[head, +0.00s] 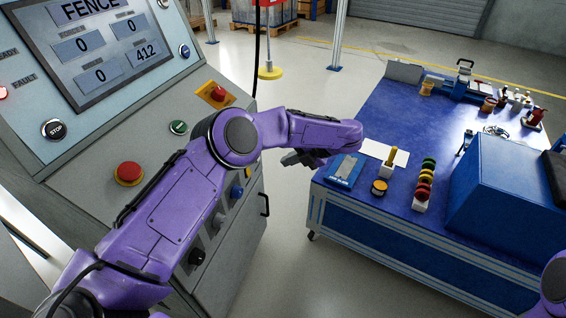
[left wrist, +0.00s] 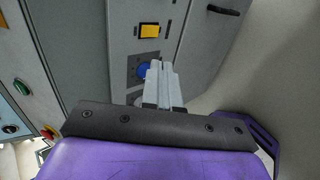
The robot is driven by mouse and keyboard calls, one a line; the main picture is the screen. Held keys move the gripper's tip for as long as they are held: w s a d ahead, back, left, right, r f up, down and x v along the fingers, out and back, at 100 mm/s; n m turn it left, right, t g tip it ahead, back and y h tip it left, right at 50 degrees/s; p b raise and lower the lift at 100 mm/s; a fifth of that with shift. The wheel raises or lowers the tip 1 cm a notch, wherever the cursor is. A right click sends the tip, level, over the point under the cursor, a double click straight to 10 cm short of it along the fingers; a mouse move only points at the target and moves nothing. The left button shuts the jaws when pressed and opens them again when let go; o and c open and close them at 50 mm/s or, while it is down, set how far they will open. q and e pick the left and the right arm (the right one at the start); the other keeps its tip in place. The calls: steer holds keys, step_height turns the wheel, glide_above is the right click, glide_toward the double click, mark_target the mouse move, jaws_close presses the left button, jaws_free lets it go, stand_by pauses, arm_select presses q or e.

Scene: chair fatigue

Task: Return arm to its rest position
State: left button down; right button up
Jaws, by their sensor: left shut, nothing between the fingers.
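My left arm, purple, reaches across the middle of the head view in front of a grey control cabinet. My left gripper (head: 292,158) is at its end, between the cabinet and the blue table, over open floor. In the left wrist view the left gripper's fingers (left wrist: 163,75) are together with nothing between them. They point toward the cabinet front, where a blue button (left wrist: 143,70) and a yellow switch (left wrist: 150,31) show. Whether the fingers touch the cabinet cannot be told. Only a bit of purple arm shows at the lower right of the head view; my right gripper is out of view.
The control cabinet (head: 60,165) carries a screen (head: 95,45), a red button (head: 129,173) and a green button (head: 178,127). The blue table (head: 400,115) on the right holds a blue box (head: 500,190), stacked coloured buttons (head: 424,185) and small tools. Grey floor lies between them.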

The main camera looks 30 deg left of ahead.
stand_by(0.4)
arm_select(q)
step_height(320, 180, down, 8)
steer(key=d+r+m+t+y+p, duration=0.1)
steer(key=m+t+p, duration=0.1)
steer(key=m+t, duration=0.95)
steer(key=s+d+f+m+h+p, duration=0.2)
steer(key=s+f+m+h, duration=0.3)
steer(key=s+f+m, duration=0.5)
steer(key=s+a+m+g+p, duration=0.1)
steer(key=s+a+m+g, duration=0.1)
steer(key=s, duration=0.7)
steer(key=s+a+r+m+g+h+p, duration=0.1)
steer(key=s+m, duration=0.3)
steer(key=s, duration=0.6)
steer(key=s+a+m+g+h+p, duration=0.1)
steer(key=s+a+m+g+p, duration=0.1)
steer(key=s, duration=0.8)
steer(key=shift+s+a+r+m+g, duration=0.2)
steer(key=shift+a+r+m+g, duration=0.1)
steer(key=shift+a+m+g, duration=0.4)
